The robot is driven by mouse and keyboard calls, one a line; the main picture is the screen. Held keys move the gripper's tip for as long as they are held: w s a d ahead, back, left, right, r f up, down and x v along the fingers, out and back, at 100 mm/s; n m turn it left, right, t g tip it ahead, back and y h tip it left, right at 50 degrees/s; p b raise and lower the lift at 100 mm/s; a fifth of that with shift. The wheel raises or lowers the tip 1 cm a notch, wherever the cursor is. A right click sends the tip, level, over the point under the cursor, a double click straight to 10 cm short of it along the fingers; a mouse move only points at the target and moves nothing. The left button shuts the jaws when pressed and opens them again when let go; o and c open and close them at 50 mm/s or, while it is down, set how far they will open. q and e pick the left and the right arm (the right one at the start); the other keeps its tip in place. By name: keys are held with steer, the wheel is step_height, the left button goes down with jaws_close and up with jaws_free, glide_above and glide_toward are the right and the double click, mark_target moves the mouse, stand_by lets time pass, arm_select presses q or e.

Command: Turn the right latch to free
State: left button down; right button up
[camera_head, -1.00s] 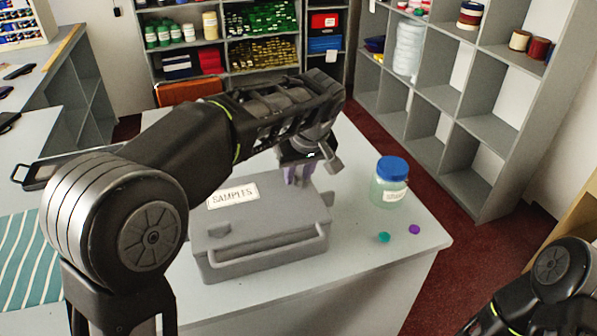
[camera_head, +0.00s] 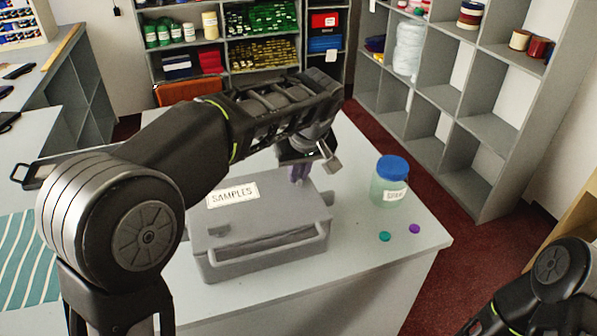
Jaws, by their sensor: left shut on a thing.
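The grey case (camera_head: 268,238) labelled SAMPLES lies on the counter with its handle side towards me. A small raised grey piece, perhaps a latch, (camera_head: 219,230) shows at the front left of its lid. My left gripper (camera_head: 298,182) points down at the case's right rear part, with its purple fingers close together. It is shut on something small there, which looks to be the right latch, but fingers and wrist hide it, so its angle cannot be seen. My right arm (camera_head: 550,285) shows at the lower right; its gripper is out of view.
A blue-lidded jar (camera_head: 389,183) stands right of the case on the counter (camera_head: 350,270). A teal disc (camera_head: 385,236) and a purple disc (camera_head: 414,228) lie in front of it. A striped teal cloth (camera_head: 25,260) lies at left. Shelves stand behind and at right.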

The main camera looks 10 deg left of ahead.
arm_select(q)
steer(key=shift+m, duration=0.4)
steer(key=m, duration=0.1)
steer(key=m+h+b, duration=0.1)
steer(key=shift+a+m+t, duration=0.25)
steer(key=shift+m+t, duration=0.05)
steer(key=shift+m, duration=0.1)
steer(key=m+h, duration=0.1)
steer(key=m, duration=0.2)
steer(key=shift+a+m+h, duration=0.15)
steer(key=shift+m+h, duration=0.15)
steer(key=m, duration=0.1)
steer(key=m+h, duration=0.1)
steer(key=m, duration=0.1)
steer(key=m+h, duration=0.1)
steer(key=m, duration=0.1)
steer(key=shift+a+p, duration=0.25)
steer(key=shift+p, duration=0.1)
steer(key=m+g, duration=0.1)
steer(key=m, duration=0.1)
steer(key=m+h+p, duration=0.1)
steer(key=m, duration=0.2)
steer(key=shift+w+a+g, duration=0.1)
steer(key=shift+w+g, duration=0.1)
steer(key=shift+g, duration=0.2)
steer(key=shift+m+p, duration=0.3)
steer(key=shift+m, duration=0.1)
steer(key=c, duration=1.5)
jaws_free()
steer(key=shift+r, duration=0.1)
